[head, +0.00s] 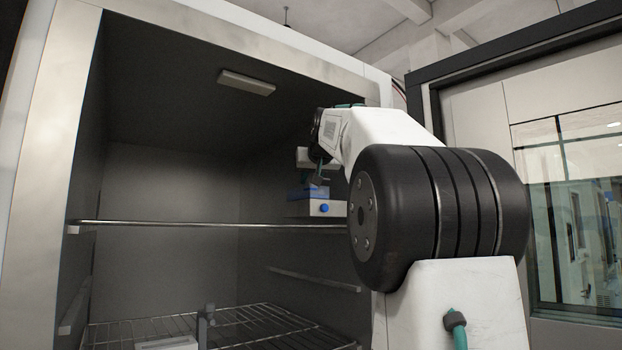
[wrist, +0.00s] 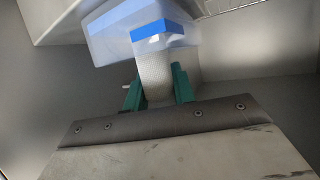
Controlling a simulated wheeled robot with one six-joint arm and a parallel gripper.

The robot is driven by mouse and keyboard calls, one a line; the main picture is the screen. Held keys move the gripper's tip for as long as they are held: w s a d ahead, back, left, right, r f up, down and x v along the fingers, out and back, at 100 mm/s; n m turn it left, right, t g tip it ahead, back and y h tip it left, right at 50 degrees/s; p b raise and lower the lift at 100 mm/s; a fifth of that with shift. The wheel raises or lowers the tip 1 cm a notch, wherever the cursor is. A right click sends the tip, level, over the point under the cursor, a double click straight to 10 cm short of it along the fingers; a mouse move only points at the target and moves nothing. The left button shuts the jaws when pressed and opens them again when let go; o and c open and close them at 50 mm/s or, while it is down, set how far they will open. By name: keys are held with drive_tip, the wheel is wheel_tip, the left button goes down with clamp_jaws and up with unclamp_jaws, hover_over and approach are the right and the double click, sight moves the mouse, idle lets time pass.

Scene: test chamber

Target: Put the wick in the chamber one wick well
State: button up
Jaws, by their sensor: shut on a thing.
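My gripper (wrist: 157,88) shows in the wrist view with its two green fingers shut on the wick (wrist: 154,72), a white, finely textured strip. The wick's far end reaches toward a clear, blue-edged container (wrist: 110,35), which looks like the wick well; I cannot tell whether the wick is inside it or just over it. In the head view my gripper (head: 318,180) is inside the chamber, just above the blue container (head: 309,193). The wick cannot be made out there.
A white box with a blue knob (head: 325,208) is at the chamber's right side, under the blue container. A thin metal bar (head: 200,224) crosses the chamber opening. A wire shelf (head: 250,325) lies below. The chamber's left and middle are empty. An open door (head: 480,110) stands at right.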

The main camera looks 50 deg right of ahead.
drive_tip(key=o, duration=1)
drive_tip(key=shift+f, duration=0.1)
drive_tip(key=v, duration=1.2)
drive_tip(key=shift+a, duration=0.1)
